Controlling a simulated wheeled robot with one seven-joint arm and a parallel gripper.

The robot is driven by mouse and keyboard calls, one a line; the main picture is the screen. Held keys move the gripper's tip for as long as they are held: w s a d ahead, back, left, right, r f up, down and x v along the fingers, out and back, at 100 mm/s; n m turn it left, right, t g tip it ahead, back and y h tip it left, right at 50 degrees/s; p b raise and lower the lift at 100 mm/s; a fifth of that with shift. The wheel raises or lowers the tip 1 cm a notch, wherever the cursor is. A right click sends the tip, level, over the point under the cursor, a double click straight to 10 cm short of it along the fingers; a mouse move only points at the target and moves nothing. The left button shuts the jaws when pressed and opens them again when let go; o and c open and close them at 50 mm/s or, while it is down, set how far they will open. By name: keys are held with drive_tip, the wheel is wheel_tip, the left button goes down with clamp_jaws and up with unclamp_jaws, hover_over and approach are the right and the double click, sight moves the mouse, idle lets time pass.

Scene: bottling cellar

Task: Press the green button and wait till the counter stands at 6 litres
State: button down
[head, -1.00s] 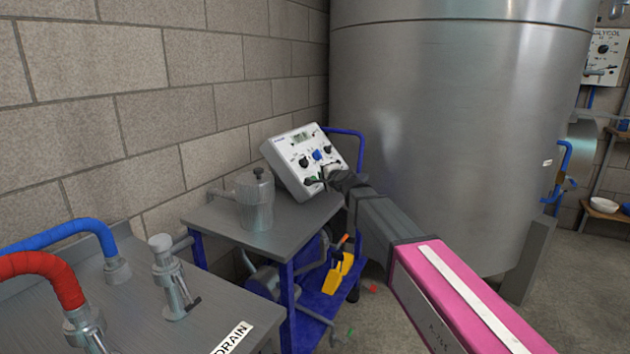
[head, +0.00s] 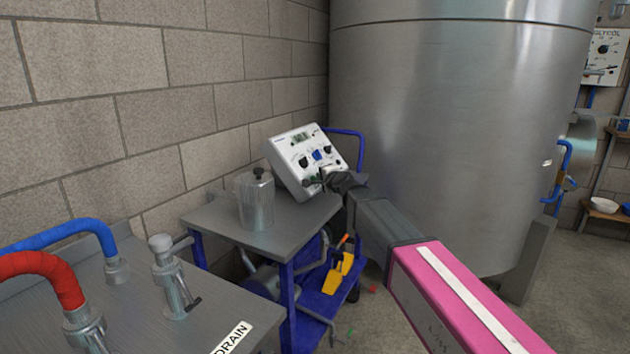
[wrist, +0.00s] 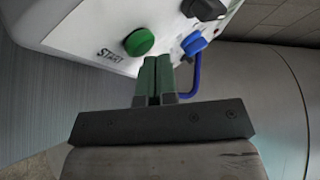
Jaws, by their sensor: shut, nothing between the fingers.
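The white control box (head: 290,174) stands tilted on the grey cart in the head view. The green button (wrist: 139,41) shows in the wrist view beside the word START. My gripper (wrist: 157,60) is shut and empty. Its fingertips are close beside the green button, to its lower right in the wrist view; I cannot tell whether they touch the box face. In the head view my gripper (head: 322,181) is at the lower part of the box face and mostly hides the button. The counter display (head: 301,139) is at the top of the face, too small to read.
A blue knob (wrist: 194,44) and a black knob (wrist: 204,8) are near my fingers. A lidded metal pot (head: 256,203) stands left of the box on the cart top (head: 213,216). A large steel tank (head: 450,130) rises behind on the right.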

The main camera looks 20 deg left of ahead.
drive_tip(key=shift+a+f, duration=0.3)
idle(0.5)
idle(0.4)
drive_tip(key=shift+d+r, duration=0.6)
drive_tip(key=shift+d, duration=0.1)
drive_tip(key=d+r, duration=0.1)
drive_tip(key=d, duration=0.1)
drive_tip(key=d+r, duration=0.1)
drive_tip(key=r, duration=0.1)
drive_tip(key=shift+s+d+r, duration=0.2)
drive_tip(key=shift+d, duration=0.15)
idle(0.7)
